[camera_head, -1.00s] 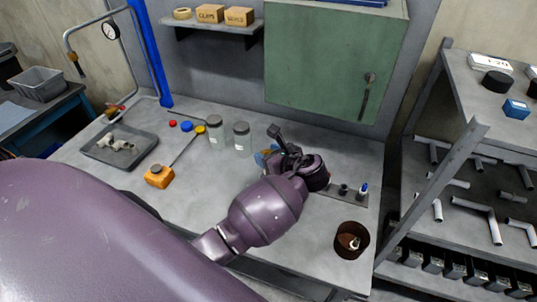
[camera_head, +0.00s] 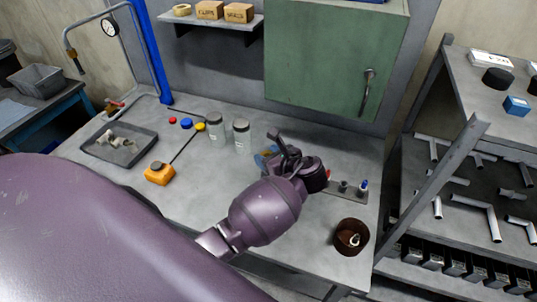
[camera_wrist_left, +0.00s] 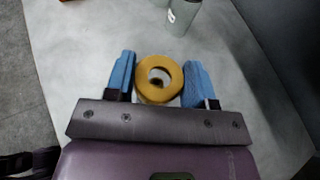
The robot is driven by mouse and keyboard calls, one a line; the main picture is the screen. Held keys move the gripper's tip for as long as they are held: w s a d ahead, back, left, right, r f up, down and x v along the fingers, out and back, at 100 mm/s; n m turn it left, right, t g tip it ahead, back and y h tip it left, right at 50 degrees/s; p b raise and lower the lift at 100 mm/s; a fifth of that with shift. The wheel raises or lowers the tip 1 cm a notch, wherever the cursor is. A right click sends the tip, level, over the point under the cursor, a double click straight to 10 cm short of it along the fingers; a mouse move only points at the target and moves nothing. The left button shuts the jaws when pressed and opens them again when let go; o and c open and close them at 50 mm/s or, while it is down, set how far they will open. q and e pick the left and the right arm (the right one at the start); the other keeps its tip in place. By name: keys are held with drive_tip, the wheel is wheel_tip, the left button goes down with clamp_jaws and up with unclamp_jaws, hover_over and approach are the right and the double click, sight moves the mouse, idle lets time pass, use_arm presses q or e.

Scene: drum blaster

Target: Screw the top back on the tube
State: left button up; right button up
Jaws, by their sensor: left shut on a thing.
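In the left wrist view, a yellow, open-topped round piece (camera_wrist_left: 147,91) with a dark hole stands between the blue fingertips of my left gripper (camera_wrist_left: 160,80). The gripper is shut on it. I cannot tell whether this piece is the tube or its top. In the head view, my left gripper (camera_head: 268,157) is over the bench, mostly hidden behind its own wrist, with a little blue showing. Red (camera_head: 173,120), blue (camera_head: 187,123) and yellow (camera_head: 199,127) caps lie at the back left of the bench. My right gripper is not in view.
Two grey jars (camera_head: 241,136) stand behind the gripper. A small rack (camera_head: 350,196) with upright items is just right of the wrist. A brown pot (camera_head: 351,238) stands at the front right. A grey tray (camera_head: 119,158) and orange block (camera_head: 160,174) are left. The front middle is bare.

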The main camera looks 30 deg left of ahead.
use_arm(q)
drive_tip(key=shift+f, duration=2.1)
idle(1.6)
drive_tip(key=o, duration=1.1)
drive_tip(key=shift+c, duration=0.2)
drive_tip(key=v, duration=1)
drive_tip(key=shift+s+d, duration=0.15)
drive_tip(key=shift+d, duration=0.25)
